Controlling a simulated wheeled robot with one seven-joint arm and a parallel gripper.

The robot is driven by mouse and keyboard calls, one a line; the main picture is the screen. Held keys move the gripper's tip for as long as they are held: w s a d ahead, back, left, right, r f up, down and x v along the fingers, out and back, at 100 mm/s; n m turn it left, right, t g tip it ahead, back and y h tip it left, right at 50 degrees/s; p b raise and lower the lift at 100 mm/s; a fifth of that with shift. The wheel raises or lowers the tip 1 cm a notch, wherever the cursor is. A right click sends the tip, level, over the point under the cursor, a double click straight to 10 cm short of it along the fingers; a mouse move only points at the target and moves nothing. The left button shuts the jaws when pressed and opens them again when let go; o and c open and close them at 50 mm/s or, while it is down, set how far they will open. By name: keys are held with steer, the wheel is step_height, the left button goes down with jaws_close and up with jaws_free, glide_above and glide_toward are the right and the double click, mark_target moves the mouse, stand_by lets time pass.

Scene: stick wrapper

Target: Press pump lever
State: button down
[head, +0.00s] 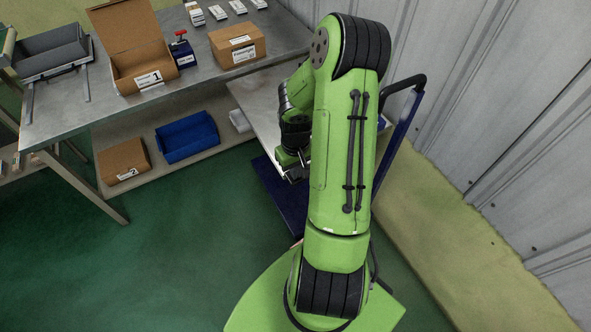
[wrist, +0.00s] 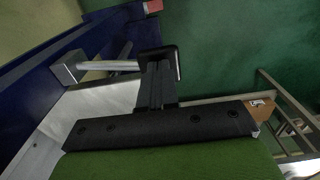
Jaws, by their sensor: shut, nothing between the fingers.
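My gripper (wrist: 160,62) is shut and empty, with its black fingers in the middle of the wrist view. In the head view my gripper (head: 293,175) shows low beside the blue lift cart, partly behind my green arm. The cart's dark blue base (head: 283,200) sits on the floor. In the wrist view a silver rod with a grey block (wrist: 72,66) at one end, perhaps the pump lever, reaches toward the fingers. Its far end is hidden by them, so I cannot tell whether they touch. A small red part (wrist: 152,6) shows at the top.
The cart's metal top (head: 262,112) and black push handle (head: 408,83) stand behind my arm. A metal workbench (head: 75,110) at the upper left holds boxes; its lower shelf carries a blue bin (head: 187,138). A corrugated wall (head: 490,120) is at the right. Green floor is clear at front left.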

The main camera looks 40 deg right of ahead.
step_height(320, 180, down, 11)
steer(key=a+g+h+b, duration=0.1)
steer(key=h+b, duration=0.4)
steer(key=b, duration=0.9)
steer(key=shift+w+a+g+h, duration=0.2)
steer(key=shift+a+g+h, duration=0.15)
steer(key=shift+a, duration=0.55)
steer(key=shift+f, duration=0.1)
steer(key=shift+s, duration=0.1)
